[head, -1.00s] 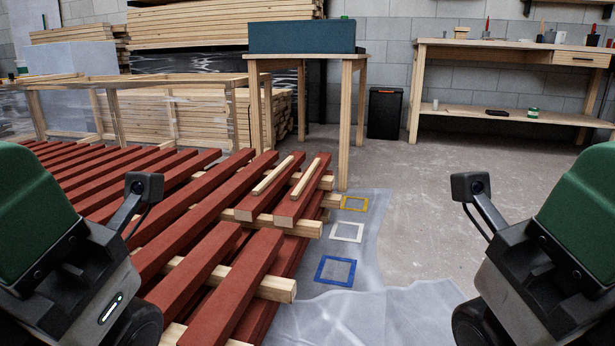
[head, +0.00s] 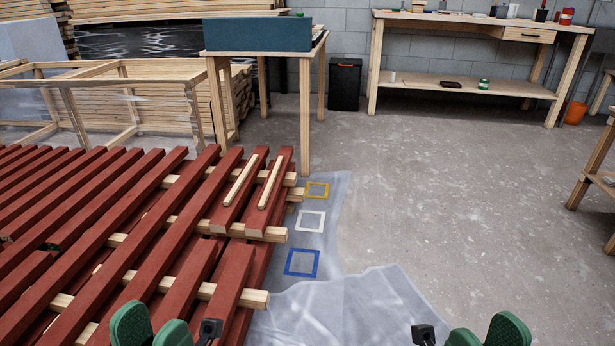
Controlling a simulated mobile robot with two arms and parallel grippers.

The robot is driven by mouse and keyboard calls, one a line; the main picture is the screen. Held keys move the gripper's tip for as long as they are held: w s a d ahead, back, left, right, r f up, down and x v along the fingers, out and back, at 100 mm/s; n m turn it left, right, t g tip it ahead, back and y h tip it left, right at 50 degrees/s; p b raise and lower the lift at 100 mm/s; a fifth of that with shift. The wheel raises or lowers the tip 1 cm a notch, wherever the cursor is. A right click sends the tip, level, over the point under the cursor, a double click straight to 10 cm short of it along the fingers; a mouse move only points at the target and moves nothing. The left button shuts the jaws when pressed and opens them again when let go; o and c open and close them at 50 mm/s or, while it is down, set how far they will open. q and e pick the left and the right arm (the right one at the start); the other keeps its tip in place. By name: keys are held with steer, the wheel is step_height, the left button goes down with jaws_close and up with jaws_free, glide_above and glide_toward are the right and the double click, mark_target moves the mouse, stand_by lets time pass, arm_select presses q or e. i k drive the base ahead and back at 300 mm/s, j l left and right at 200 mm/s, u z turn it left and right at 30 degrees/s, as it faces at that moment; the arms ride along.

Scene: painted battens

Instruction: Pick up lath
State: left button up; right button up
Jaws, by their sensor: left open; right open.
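Two thin pale wooden laths lie side by side on top of the red battens. The left lath (head: 240,181) and the right lath (head: 271,182) are bare and nearly parallel, with a small gap between them. My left gripper (head: 152,334) shows at the bottom edge, open, its green parts partly cut off by the frame. My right gripper (head: 485,337) is also at the bottom edge, further right, open and over the floor side. Both are well short of the laths and touch neither.
Red battens (head: 130,215) are stacked crosswise on pale spacers (head: 232,293). Yellow (head: 317,198), white (head: 311,213) and blue (head: 287,264) taped squares lie on plastic sheeting beside them. A wooden table (head: 305,110) carries a blue-green box (head: 257,34).

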mark_target(261, 205)
steer(key=l+z, duration=0.65)
steer(key=i+l+z, duration=0.1)
steer(key=l+z, duration=0.25)
steer(key=i+l+u, duration=0.2)
steer(key=i+l, duration=0.7)
steer(key=i+j+u, duration=0.15)
steer(key=i+u, duration=0.6)
steer(key=u, duration=0.15)
steer(key=i+l+u, duration=0.1)
steer(key=i+u, duration=0.35)
steer(key=i+l+u, duration=0.25)
steer(key=u, duration=0.2)
steer(key=i+j+u, duration=0.2)
steer(key=i+u, duration=0.55)
steer(key=i+l+u, duration=0.1)
steer(key=i+u, duration=0.25)
steer(key=i, duration=0.45)
steer(key=j+u, duration=0.05)
